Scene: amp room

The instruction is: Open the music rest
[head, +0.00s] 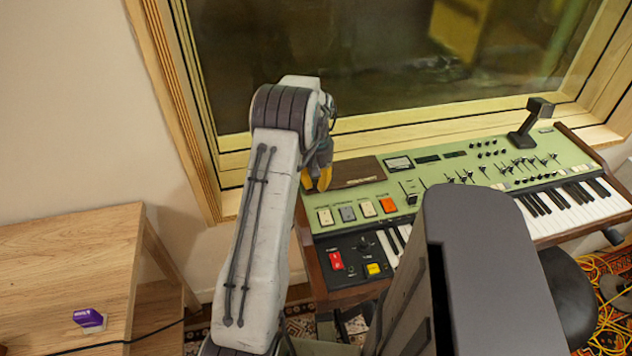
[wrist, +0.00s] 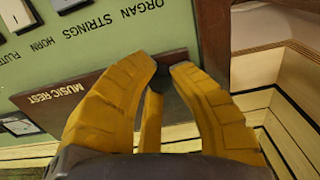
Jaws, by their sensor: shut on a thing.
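The music rest is a dark brown panel lying near flat on the green top of the keyboard, at its back left in the head view (head: 355,171). In the wrist view the panel (wrist: 78,104) carries the words "MUSIC REST". My gripper (head: 319,178) is at the panel's left end in the head view. In the wrist view its yellow fingers (wrist: 165,72) are shut on the panel's end edge, with a narrow gap between the tips. The fingers hide part of that edge.
The green keyboard (head: 425,186) has coloured switches, sliders and keys. A dark stand-like piece (head: 532,122) rises at its back right. A window with a wooden frame (head: 205,150) is close behind. A wooden table (head: 65,260) stands at left with a purple object (head: 89,319).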

